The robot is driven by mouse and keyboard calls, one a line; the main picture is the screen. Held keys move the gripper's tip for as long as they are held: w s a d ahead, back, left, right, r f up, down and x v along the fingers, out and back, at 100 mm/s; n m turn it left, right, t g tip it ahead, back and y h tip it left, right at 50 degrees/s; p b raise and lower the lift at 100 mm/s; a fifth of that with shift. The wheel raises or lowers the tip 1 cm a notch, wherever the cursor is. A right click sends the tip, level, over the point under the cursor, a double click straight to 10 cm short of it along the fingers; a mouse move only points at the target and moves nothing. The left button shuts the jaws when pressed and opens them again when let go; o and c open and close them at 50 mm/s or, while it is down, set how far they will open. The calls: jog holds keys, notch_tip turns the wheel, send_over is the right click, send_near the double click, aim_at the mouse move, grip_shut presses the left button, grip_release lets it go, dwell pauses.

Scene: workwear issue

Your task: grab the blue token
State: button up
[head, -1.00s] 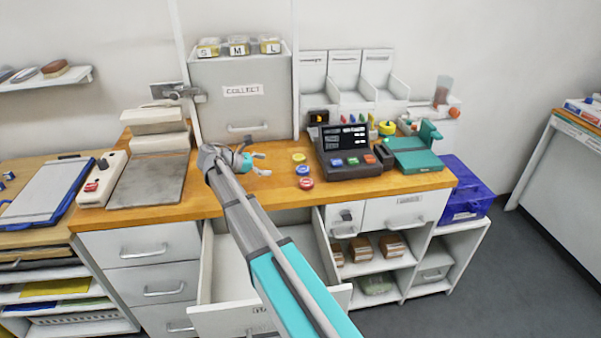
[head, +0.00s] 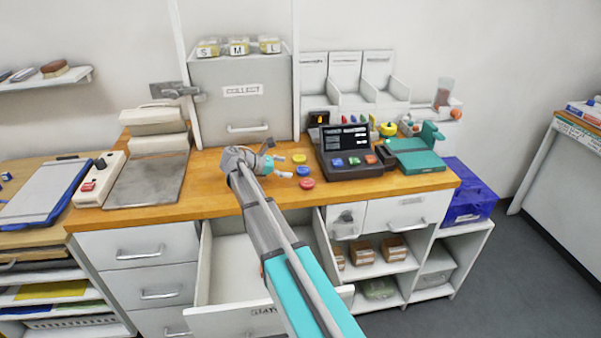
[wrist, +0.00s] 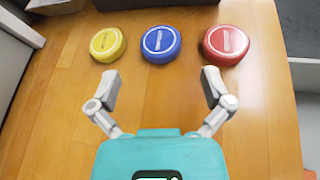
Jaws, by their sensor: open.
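The blue token (wrist: 161,44) is a round disc lying flat on the wooden counter, between the yellow token (wrist: 107,44) and the red token (wrist: 226,44) in the wrist view. In the head view the blue token (head: 302,171) sits in a short row with the yellow one behind and the red one in front. My gripper (wrist: 159,88) is open and empty. Its fingers point at the row, with the blue token straight ahead between them and a little beyond the tips. In the head view my gripper (head: 283,167) is low over the counter, just left of the tokens.
A dark terminal (head: 347,152) with coloured buttons stands right of the tokens, and a green device (head: 415,160) beyond it. The grey COLLECT cabinet (head: 240,105) stands behind. A drawer (head: 230,316) hangs open below my arm. Bare counter lies left of my gripper.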

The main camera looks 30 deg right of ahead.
aim_at(300, 170)
jog(key=b+x, duration=0.1)
jog(key=x, duration=0.1)
jog(key=b+x, duration=0.1)
jog(key=x, duration=0.1)
jog(key=shift+w+a+f, duration=0.1)
jog(key=shift+f, duration=0.2)
jog(key=shift+d+f, duration=0.15)
jog(key=shift+d, duration=0.45)
jog(key=c, duration=1)
